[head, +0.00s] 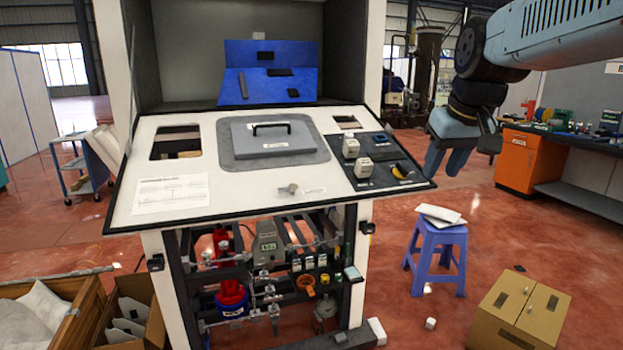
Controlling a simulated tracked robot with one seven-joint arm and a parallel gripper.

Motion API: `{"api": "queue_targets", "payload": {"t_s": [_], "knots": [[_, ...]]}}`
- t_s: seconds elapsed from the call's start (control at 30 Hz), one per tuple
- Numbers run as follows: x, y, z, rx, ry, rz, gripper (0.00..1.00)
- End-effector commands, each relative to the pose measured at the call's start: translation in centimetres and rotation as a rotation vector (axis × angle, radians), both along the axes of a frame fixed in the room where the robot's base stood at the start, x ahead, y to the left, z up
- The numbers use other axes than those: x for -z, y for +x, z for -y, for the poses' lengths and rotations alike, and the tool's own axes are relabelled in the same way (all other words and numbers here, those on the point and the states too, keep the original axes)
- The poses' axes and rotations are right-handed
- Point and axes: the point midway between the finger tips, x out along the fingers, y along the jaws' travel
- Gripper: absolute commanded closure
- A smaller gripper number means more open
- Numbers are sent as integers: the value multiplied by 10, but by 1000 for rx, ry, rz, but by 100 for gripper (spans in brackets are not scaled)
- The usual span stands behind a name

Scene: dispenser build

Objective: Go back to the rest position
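My gripper (447,160) hangs from my blue-grey arm at the upper right of the head view. It is to the right of the dispenser's slanted top panel (225,190), past its right edge, and points down. Its fingers look blue-grey; I cannot tell the gap between them, and nothing clearly shows in its grip. The panel carries a grey lid with a black handle (270,128), a paper sheet (170,193) and a black section with small white parts (351,147).
A blue stool (438,240) with papers stands below my gripper. A cardboard box (520,312) is at lower right. An orange workbench (530,165) stands behind at right. Pipes and valves fill the dispenser's lower frame. Red floor is free between the stool and the workbench.

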Motion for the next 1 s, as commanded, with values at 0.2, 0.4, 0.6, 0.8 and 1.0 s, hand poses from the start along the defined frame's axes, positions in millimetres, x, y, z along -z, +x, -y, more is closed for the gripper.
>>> {"api": "queue_targets", "payload": {"t_s": [0.2,0.4,0.6,0.8,1.0], "knots": [[38,-66,-3,61,10,27,62],[70,-106,-4,104,22,46,62],[84,-120,-3,121,26,54,62],[84,-121,-3,123,27,54,62],[84,-121,-3,122,27,54,62]]}}
